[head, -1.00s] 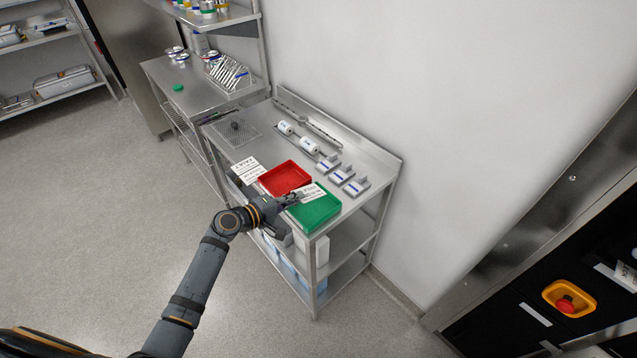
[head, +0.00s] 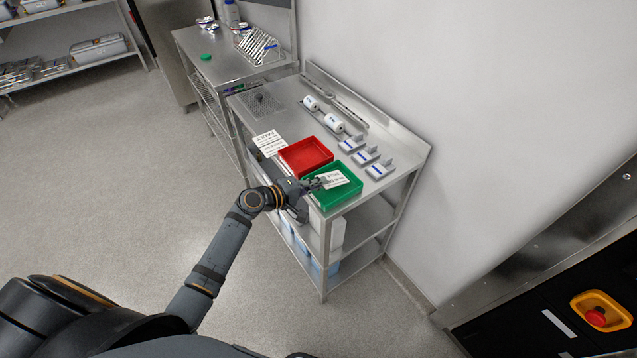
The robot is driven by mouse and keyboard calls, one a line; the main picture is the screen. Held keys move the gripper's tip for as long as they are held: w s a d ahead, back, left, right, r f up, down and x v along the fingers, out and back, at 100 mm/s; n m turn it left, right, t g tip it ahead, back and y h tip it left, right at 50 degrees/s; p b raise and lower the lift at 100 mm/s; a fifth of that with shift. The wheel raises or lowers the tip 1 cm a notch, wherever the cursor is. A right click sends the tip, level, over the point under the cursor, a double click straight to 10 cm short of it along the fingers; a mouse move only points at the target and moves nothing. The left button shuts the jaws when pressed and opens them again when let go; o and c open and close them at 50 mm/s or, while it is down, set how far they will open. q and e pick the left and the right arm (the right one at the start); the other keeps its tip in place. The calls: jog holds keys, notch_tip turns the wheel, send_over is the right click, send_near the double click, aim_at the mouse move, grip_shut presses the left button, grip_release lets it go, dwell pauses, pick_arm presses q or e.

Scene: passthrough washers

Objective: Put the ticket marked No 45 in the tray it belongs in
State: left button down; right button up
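A white ticket (head: 333,179) with dark print is at the tips of my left gripper (head: 318,183), which is shut on it. The ticket is over the green tray (head: 345,199); its number is too small to read. The red tray (head: 308,155) stands beside the green one, farther back, and looks empty. A white printed sheet (head: 269,143) lies on the steel table left of the red tray; its text is unreadable. My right gripper is not in view.
The steel table (head: 288,108) stands against the wall. Two white rolls (head: 333,122) and several grey blocks (head: 365,155) lie along its back. A wire mesh (head: 262,102) is at its far end. A second bench (head: 222,55) adjoins it.

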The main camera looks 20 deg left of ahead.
pick_arm(q)
jog(key=c, duration=2.1)
grip_release()
jog(key=o, duration=0.5)
jog(key=shift+o, duration=0.8)
jog(key=shift+s+a, duration=0.2)
jog(key=shift+s, duration=0.05)
jog(key=v, duration=1.1)
jog(key=shift+r, duration=0.15)
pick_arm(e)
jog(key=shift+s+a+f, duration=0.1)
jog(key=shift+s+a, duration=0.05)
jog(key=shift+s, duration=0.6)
pick_arm(q)
jog(key=shift+s+a, duration=0.1)
